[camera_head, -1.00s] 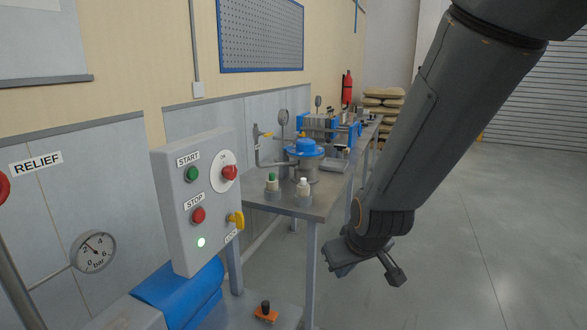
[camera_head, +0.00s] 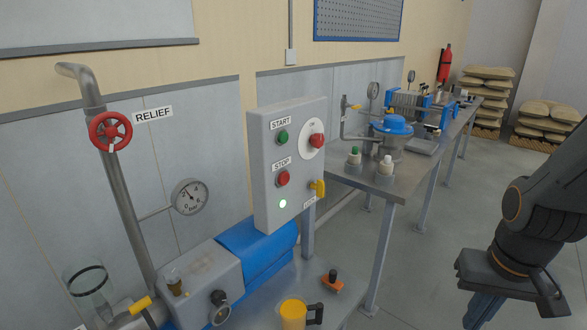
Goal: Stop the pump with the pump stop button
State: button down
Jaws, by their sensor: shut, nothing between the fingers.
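The grey control box (camera_head: 262,190) stands near the middle of the head view. Its red stop button (camera_head: 283,178) sits under the STOP label (camera_head: 282,163). The green start button (camera_head: 283,137) is above it. A red rotary knob (camera_head: 317,141) and a yellow lock handle (camera_head: 318,188) are on the box's right side. A pale green lamp (camera_head: 282,203) is lit below. My gripper (camera_head: 485,308) is at the lower right, pointing down, shut and empty, well apart from the box. Its tips are partly cut off by the frame's bottom edge.
The blue pump (camera_head: 258,246) is below the box. A red relief valve wheel (camera_head: 110,131) and a pressure gauge (camera_head: 190,196) are at left. A yellow jug (camera_head: 293,314) stands in front. A workbench (camera_head: 385,184) with equipment runs back right. Open floor lies between box and gripper.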

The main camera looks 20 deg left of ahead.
aim_at(284, 178)
jog(key=u, duration=1.75)
